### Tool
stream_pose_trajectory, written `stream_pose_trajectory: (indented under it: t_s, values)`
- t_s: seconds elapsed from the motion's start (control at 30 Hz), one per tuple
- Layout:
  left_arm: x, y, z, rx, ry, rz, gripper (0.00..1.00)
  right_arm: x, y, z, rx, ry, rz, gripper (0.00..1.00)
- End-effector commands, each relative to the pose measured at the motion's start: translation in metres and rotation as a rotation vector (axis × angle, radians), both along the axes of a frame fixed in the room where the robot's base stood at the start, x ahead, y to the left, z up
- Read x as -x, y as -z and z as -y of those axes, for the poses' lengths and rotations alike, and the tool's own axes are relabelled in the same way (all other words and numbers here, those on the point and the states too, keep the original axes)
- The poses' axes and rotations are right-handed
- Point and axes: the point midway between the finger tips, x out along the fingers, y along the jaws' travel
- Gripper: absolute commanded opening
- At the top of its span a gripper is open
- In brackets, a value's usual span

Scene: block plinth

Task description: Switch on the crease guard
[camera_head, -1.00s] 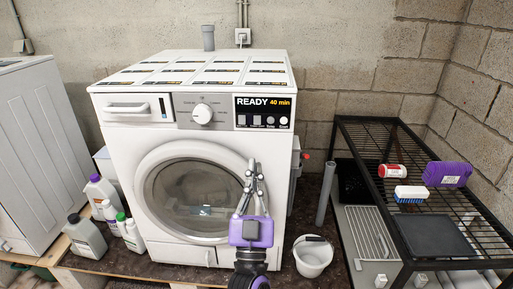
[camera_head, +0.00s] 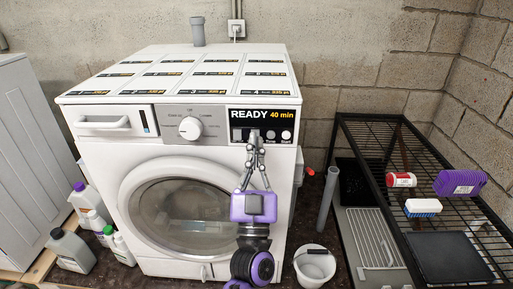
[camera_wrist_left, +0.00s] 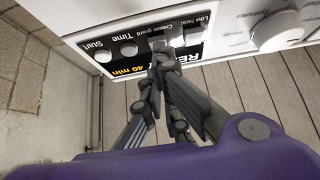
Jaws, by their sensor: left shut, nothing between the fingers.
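A white dryer (camera_head: 95,155) stands in the middle of the head view. Its black panel (camera_head: 234,116) reads READY 40 min above a row of buttons. In the left wrist view the panel appears upside down, with the crease guard button (camera_wrist_left: 158,46) between the Time button (camera_wrist_left: 129,47) and the Low heat button (camera_wrist_left: 193,37). My left gripper (camera_head: 254,137) is shut and empty, its tips in front of the panel. In the left wrist view its tips (camera_wrist_left: 160,62) partly cover the crease guard button; contact cannot be told. My right gripper is out of view.
Bottles (camera_head: 72,250) stand at the dryer's lower left. A white bucket (camera_head: 314,268) and a grey pipe (camera_head: 327,200) are to the right, beside a black wire rack (camera_head: 390,150) holding a brush (camera_head: 422,207).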

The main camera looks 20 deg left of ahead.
Motion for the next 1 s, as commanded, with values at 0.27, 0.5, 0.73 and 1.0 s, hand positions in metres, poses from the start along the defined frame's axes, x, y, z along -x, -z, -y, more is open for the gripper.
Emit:
stream_pose_trajectory:
  t_s: [0.27,0.5,0.73,1.0]
  values:
    - [0.0,0.0,0.0,0.001,0.0,0.001,0.0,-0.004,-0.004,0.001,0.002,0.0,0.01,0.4]
    - [-0.003,0.006,-0.001,-0.008,0.0,0.022,0.0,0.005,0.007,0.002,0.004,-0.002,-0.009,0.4]
    - [-0.007,0.006,-0.002,-0.022,-0.001,0.08,0.0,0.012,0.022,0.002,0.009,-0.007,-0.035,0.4]
    - [-0.006,0.006,-0.002,-0.022,0.0,0.08,0.0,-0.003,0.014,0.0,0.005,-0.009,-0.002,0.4]
